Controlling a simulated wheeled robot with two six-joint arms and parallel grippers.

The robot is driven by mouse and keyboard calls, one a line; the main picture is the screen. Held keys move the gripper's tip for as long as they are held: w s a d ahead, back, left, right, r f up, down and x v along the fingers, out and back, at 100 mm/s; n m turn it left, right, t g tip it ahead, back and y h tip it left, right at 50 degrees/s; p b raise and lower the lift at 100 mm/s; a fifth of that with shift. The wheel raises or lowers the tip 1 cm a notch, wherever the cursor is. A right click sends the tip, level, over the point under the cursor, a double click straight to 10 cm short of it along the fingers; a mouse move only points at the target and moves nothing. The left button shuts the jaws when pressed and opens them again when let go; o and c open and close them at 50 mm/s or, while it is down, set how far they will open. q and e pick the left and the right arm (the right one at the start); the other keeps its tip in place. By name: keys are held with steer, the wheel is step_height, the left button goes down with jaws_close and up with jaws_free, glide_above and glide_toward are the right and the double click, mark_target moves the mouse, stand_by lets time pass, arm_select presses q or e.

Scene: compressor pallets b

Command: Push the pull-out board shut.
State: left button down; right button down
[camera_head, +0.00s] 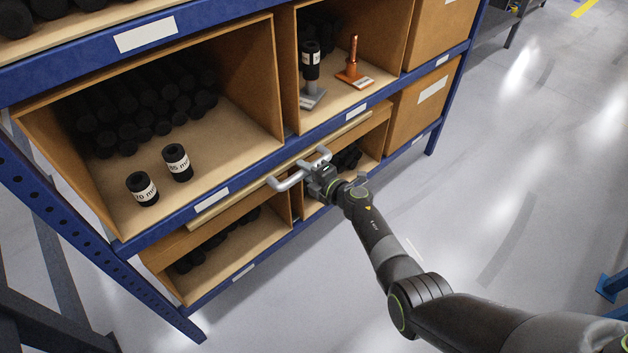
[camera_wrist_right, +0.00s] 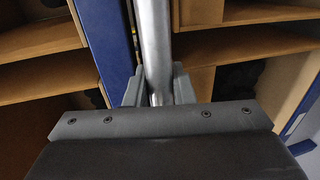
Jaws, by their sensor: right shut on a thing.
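The pull-out board (camera_head: 240,189) is a thin pale wooden board under the blue shelf beam, with its front edge standing a little out from the beam. A grey metal bar handle (camera_head: 286,182) is on its front. My right gripper (camera_head: 319,170) is at the right part of this handle, shut on it. In the right wrist view the handle bar (camera_wrist_right: 153,45) runs between the two fingers of the gripper (camera_wrist_right: 158,88). My left gripper is not in view.
The blue shelf beam (camera_head: 165,218) runs just above the board. Two black labelled cylinders (camera_head: 177,162) stand in the bin above, with several dark cylinders behind. The floor (camera_head: 500,190) to the right is clear.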

steer(key=shift+w+a+r, duration=0.1)
steer(key=shift+w+a, duration=0.1)
steer(key=shift+w, duration=0.1)
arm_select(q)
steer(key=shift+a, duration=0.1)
arm_select(e)
steer(key=c, duration=1.3)
jaws_free()
steer(key=shift+o, duration=0.2)
steer(key=shift+s+d, duration=0.1)
steer(key=shift+s, duration=0.05)
steer(key=shift+s+d+p, duration=0.25)
steer(key=shift+s+p, duration=0.1)
steer(key=shift+p, duration=0.1)
arm_select(q)
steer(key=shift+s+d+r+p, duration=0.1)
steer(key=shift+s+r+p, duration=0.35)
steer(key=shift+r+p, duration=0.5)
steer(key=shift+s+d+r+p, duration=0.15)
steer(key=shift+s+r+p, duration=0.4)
steer(key=shift+p, duration=0.6)
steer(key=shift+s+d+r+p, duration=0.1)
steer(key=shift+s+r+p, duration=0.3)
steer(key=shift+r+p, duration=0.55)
arm_select(e)
steer(key=v, duration=1.6)
